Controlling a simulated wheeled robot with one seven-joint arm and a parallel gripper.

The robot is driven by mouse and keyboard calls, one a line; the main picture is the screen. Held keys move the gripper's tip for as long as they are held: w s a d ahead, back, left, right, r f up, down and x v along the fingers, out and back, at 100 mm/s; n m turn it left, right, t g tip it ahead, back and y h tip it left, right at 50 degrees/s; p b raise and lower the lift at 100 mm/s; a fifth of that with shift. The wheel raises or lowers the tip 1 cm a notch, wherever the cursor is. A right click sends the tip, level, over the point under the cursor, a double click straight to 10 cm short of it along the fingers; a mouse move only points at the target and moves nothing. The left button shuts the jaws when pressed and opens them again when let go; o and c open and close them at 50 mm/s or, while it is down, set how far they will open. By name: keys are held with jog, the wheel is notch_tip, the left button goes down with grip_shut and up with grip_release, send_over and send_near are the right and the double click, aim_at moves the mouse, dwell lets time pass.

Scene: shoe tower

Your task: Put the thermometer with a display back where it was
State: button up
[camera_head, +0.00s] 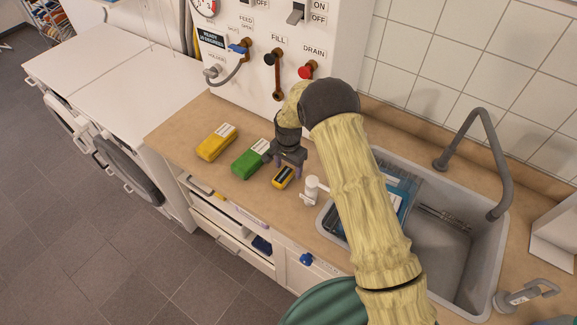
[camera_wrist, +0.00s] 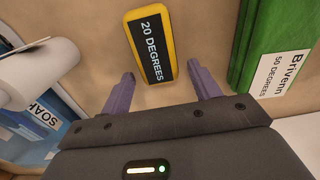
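The thermometer (camera_head: 282,178) is a small yellow block with a dark display. It lies on the wooden counter between the green box and a white fixture. In the wrist view the thermometer (camera_wrist: 150,46) faces up and its display reads "20 DEGREES". My gripper (camera_head: 288,169) is above it, fingers pointing down. In the wrist view my gripper (camera_wrist: 160,70) has its fingers wide apart, with nothing held between them. The near end of the thermometer shows between the fingertips, and most of it lies beyond them. I cannot tell the exact height gap.
A green box (camera_head: 247,163), labelled "Brivenn 50 degrees" in the wrist view (camera_wrist: 275,45), and a yellow box (camera_head: 212,146) lie to the left. A white fixture (camera_head: 312,189) stands close on the right, before the sink (camera_head: 450,270). A control panel (camera_head: 335,25) with valves rises behind.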

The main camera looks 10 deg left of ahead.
aim_at(288, 168)
notch_tip(288, 168, up, 12)
jog(key=b, duration=0.3)
jog(key=shift+r+b, duration=0.2)
jog(key=shift+b, duration=0.2)
dwell(0.6)
jog(key=s+d+r+n, duration=0.1)
jog(key=d+r, duration=0.1)
jog(key=d, duration=0.3)
jog(key=s+d+r, duration=0.2)
jog(key=d, duration=0.3)
jog(key=s+d+r+n+t, duration=0.2)
jog(key=s+d+n, duration=0.1)
jog(key=s+d, duration=1.5)
jog(key=shift+s+r+n+t, duration=0.3)
jog(key=shift+r, duration=0.05)
